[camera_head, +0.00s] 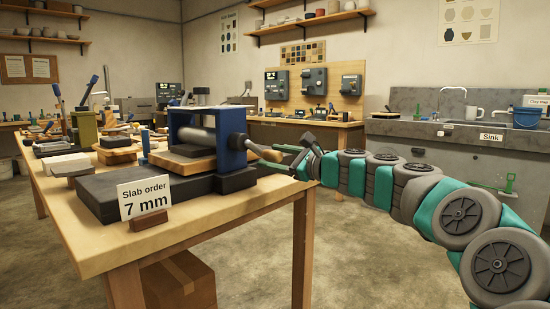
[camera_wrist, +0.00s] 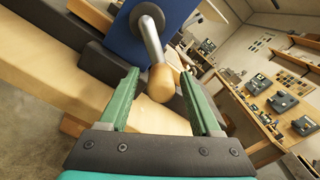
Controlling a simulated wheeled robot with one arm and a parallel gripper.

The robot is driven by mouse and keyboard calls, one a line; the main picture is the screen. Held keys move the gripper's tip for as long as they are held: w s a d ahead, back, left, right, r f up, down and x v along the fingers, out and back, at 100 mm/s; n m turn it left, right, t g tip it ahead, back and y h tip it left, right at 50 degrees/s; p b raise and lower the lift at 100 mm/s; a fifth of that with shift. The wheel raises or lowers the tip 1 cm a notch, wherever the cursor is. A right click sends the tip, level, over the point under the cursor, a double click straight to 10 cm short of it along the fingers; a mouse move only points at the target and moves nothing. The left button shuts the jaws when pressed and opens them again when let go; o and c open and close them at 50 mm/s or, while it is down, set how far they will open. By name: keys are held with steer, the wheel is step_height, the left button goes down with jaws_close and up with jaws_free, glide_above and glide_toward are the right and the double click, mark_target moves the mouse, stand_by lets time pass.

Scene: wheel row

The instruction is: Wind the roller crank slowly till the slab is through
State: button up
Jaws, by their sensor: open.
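The slab roller (camera_head: 234,140) has blue end frames and a grey roller (camera_head: 196,136), and stands near the table's right edge. A grey piece (camera_head: 187,151), perhaps the slab, lies on a wooden board below the roller; its far part is hidden. The crank (camera_head: 254,147) sticks out from the roller's right side and ends in a wooden knob (camera_head: 272,155). In the wrist view the metal crank arm (camera_wrist: 152,38) leads down to the knob (camera_wrist: 161,84). My gripper (camera_head: 288,153) is open, its green fingers on either side of the knob, with gaps visible.
A "Slab order 7 mm" sign (camera_head: 144,198) stands at the front of the wooden table (camera_head: 95,238). Tools and blocks (camera_head: 66,165) crowd its left part. A cardboard box (camera_head: 178,281) sits underneath. The floor right of the table is clear; a sink counter (camera_head: 455,150) stands behind.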

steer(key=shift+c, duration=0.3)
jaws_close()
stand_by(1.1)
